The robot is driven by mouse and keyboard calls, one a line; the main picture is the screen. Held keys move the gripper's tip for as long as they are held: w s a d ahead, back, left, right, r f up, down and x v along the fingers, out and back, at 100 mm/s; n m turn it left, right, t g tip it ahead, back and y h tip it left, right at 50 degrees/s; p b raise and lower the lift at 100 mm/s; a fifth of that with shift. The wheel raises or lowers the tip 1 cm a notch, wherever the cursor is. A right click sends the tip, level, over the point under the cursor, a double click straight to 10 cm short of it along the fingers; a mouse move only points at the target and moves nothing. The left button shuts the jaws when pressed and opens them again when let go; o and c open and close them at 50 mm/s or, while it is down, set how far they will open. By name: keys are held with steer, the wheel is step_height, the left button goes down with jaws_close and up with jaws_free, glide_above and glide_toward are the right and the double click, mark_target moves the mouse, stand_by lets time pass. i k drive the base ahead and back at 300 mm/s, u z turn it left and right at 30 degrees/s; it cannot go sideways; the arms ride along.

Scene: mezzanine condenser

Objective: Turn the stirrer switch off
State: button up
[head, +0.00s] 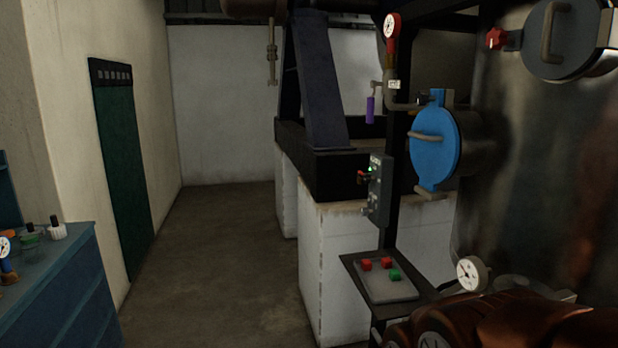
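A narrow grey switch box (378,204) is fixed to a dark upright post right of centre. My gripper cannot be made out in this view.
Below the box, a dark shelf holds a grey tray (400,292) with red and green blocks. A blue round hatch (433,148) and a large metal vessel (545,190) stand to the right. A blue cabinet (60,290) is at lower left. The floor (215,260) between is clear.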

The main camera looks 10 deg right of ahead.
mark_target(367, 178)
steer(key=u, duration=0.65)
steer(key=i, duration=1.6)
steer(key=z, duration=0.15)
